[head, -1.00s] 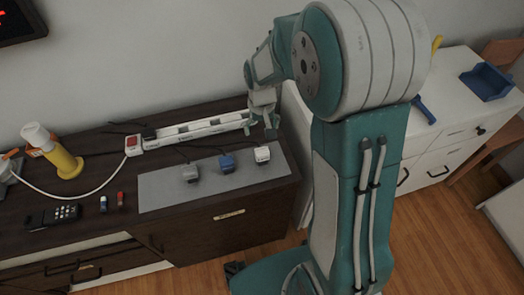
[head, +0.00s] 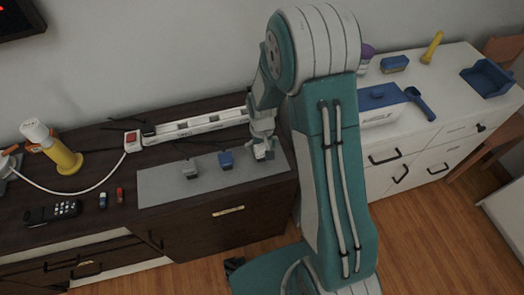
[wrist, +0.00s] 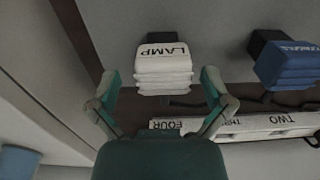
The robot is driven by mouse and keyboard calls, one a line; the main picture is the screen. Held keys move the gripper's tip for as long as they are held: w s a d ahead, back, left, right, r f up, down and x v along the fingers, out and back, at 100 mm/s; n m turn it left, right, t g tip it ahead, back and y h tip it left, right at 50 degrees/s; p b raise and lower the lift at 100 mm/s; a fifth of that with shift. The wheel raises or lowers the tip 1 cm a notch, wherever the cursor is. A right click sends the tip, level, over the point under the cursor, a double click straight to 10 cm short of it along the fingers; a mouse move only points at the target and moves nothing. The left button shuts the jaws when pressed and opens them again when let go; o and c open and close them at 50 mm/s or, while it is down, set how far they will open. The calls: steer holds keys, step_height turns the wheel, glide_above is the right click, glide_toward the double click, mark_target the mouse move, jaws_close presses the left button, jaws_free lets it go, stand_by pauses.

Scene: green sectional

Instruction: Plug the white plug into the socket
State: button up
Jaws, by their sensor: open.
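The white plug (head: 259,153) stands on the grey mat (head: 160,188), partly hidden by my gripper in the head view. In the wrist view the white plug (wrist: 164,68) shows the word LAMP and lies ahead between the fingertips. My gripper (wrist: 160,80) is open, with one finger on each side of the plug and visible gaps. In the head view my gripper (head: 263,142) is right over the plug. The white power strip (head: 200,126) lies along the wall behind the mat. It also shows in the wrist view (wrist: 270,124), with FOUR and TWO readable.
A blue plug (head: 225,160) and a grey plug (head: 190,169) stand left of the white one. A red switch (head: 132,141) is at the strip's left end. A white cabinet (head: 450,110) stands right.

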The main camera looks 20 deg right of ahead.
steer(key=shift+a, duration=0.35)
steer(key=shift+c, duration=1.3)
steer(key=shift+d, duration=0.15)
steer(key=c, duration=0.9)
steer(key=shift+d, duration=0.15)
steer(key=shift+c, duration=0.2)
